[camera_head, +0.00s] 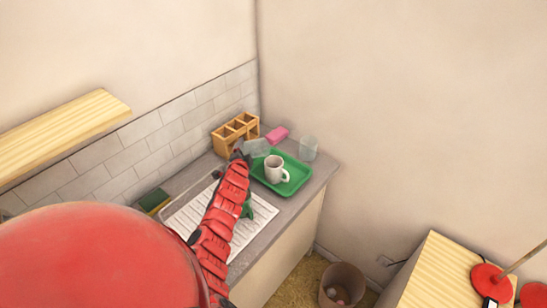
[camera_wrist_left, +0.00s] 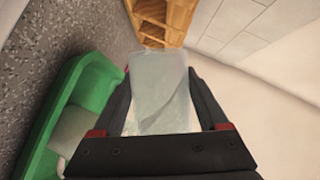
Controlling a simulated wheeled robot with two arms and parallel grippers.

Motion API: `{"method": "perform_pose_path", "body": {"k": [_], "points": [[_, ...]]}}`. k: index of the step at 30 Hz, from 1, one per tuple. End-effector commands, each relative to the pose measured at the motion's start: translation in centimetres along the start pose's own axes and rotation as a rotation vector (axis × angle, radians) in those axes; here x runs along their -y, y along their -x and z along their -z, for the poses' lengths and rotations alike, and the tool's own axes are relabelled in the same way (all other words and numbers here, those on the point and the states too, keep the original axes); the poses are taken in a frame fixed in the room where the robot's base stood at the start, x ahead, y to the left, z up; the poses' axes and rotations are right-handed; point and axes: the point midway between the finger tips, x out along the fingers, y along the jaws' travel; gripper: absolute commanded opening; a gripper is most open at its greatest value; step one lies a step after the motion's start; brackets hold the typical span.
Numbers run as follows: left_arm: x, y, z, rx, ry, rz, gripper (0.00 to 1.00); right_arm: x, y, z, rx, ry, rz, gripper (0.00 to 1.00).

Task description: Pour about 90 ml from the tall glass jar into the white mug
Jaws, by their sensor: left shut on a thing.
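My left gripper (camera_head: 241,154) is at the back of the green tray and shut on a clear, greyish glass jar (camera_head: 257,147), which looks tilted. In the left wrist view the jar (camera_wrist_left: 160,90) fills the space between the fingers, with a slanted line inside it. The white mug (camera_head: 275,169) stands upright on the tray, just in front of and right of the jar. In the left wrist view the mug (camera_wrist_left: 70,131) is partly hidden behind my left finger. I cannot tell what the mug holds. My right gripper is out of view.
The green tray (camera_head: 300,181) lies at the counter's right end. A second clear glass container (camera_head: 308,148) stands behind it, near a pink block (camera_head: 277,134). A wooden compartment rack (camera_head: 235,130) is against the tiled wall. A white drainboard (camera_head: 262,215) lies under my left arm.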

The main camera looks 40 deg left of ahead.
Motion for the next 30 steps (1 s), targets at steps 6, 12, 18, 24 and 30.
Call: {"method": "perform_pose_path", "body": {"k": [6,12,18,24,30], "points": [[-0.8,-0.2,-0.3,-0.009,0.078,-0.03,0.0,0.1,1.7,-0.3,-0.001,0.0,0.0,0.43],[-1.6,-0.3,-0.2,-0.021,0.177,-0.074,0.0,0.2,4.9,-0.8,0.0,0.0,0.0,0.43],[-2.6,-0.3,-0.2,-0.031,0.309,-0.132,0.0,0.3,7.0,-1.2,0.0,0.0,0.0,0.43],[-2.4,-0.3,0.0,-0.038,0.366,-0.157,0.0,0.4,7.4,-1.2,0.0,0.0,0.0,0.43],[-2.3,-0.2,0.1,-0.037,0.368,-0.159,0.0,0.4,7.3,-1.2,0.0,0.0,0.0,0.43]]}}
